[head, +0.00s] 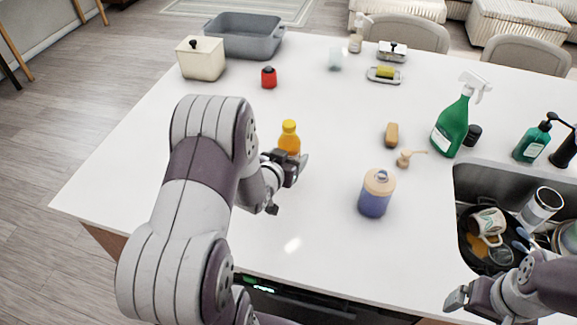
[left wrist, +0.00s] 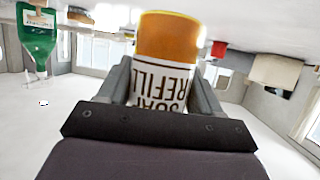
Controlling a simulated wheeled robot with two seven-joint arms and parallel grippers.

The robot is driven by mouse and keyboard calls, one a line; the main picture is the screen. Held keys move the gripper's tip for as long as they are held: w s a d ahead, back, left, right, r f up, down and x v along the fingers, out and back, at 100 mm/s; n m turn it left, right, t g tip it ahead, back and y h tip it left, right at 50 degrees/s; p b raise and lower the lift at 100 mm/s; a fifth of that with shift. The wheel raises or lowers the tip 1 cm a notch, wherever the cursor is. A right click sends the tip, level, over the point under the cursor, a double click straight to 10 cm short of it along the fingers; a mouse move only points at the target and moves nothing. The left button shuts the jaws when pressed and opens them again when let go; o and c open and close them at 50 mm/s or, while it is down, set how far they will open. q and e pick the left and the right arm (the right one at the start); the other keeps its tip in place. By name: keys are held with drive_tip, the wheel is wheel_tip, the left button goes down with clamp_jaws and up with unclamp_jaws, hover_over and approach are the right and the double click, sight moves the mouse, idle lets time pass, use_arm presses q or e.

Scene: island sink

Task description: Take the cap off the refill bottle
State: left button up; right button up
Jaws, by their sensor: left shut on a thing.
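The refill bottle (head: 290,143) is orange with a yellow cap (head: 289,126) on top. It stands upright on the white island, left of the middle in the head view. My left gripper (head: 290,168) is shut around its lower body. In the left wrist view the bottle (left wrist: 165,60) appears upside down, with its "SOAP REFILL" label between the two fingers; its cap is out of that view. My right gripper (head: 462,300) is at the lower right near the sink, apart from the bottle and seemingly empty; its finger gap is unclear.
A blue soap dispenser (head: 375,195) with a tan top stands right of the bottle, and a loose tan pump (head: 408,158) lies behind it. A green spray bottle (head: 452,125) stands near the sink (head: 470,178), which holds dishes.

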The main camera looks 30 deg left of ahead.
use_arm(q)
drive_tip(key=s+d+r, duration=0.3)
drive_tip(key=d+r, duration=0.3)
drive_tip(key=d, duration=0.5)
drive_tip(key=shift+s+r+b, duration=0.25)
drive_tip(key=shift+b, duration=0.15)
drive_tip(key=o, duration=0.3)
drive_tip(key=c, duration=0.7)
drive_tip(key=shift+o, duration=0.2)
